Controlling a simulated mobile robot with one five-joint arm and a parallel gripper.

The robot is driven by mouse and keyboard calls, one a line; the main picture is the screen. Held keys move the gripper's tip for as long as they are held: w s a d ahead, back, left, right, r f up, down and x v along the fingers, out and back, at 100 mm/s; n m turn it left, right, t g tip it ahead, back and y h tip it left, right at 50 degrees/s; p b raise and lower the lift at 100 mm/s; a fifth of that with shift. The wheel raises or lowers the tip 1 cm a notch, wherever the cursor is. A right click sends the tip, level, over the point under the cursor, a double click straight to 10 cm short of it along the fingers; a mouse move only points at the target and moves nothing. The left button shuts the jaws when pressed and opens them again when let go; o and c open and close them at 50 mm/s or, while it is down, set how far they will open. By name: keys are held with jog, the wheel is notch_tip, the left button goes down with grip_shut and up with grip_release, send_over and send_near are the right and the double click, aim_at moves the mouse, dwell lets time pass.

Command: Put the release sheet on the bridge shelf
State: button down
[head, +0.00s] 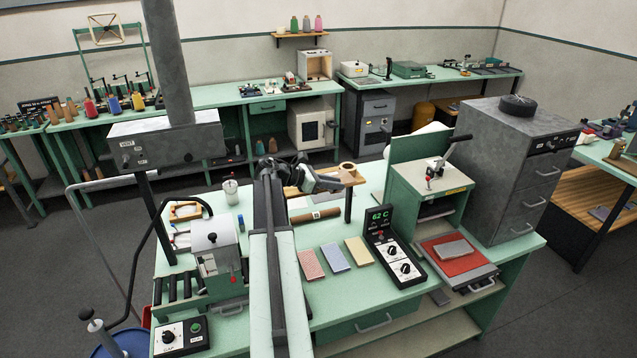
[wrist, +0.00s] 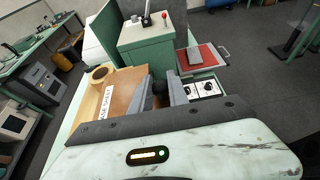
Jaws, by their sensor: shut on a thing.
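The release sheet (wrist: 126,92) is a flat brown sheet with a white label, partly readable, in the wrist view. My gripper (wrist: 161,92) is shut on it at the sheet's right side. In the head view my gripper (head: 324,184) is over the bridge shelf, and the arm and gripper hide much of both shelf and sheet. The bridge shelf (head: 292,191) is a light wooden board on dark legs above the green bench. Its pale wood also shows beside the sheet in the wrist view (wrist: 87,98). I cannot tell whether the sheet touches the shelf.
A tape roll (head: 347,168) stands at the shelf's far end. The green press (head: 428,190) with a lever stands to the right. A control box (head: 390,250) and pink, blue and yellow pads (head: 335,257) lie in front. A brown roll (head: 316,216) lies on the bench.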

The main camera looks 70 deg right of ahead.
jog(key=w+d, duration=0.1)
jog(key=w, duration=0.1)
jog(key=w+d, duration=0.2)
jog(key=w, duration=0.1)
jog(key=w+d, duration=0.2)
jog(key=shift+w+f+b, duration=0.3)
jog(key=shift+f, duration=0.1)
jog(key=f+b, duration=0.4)
jog(key=shift+w+d, duration=0.15)
jog(key=shift+w, duration=0.15)
jog(key=shift+r, duration=0.25)
jog(key=c, duration=1.7)
grip_release()
jog(key=shift+f, duration=0.2)
jog(key=o, duration=0.4)
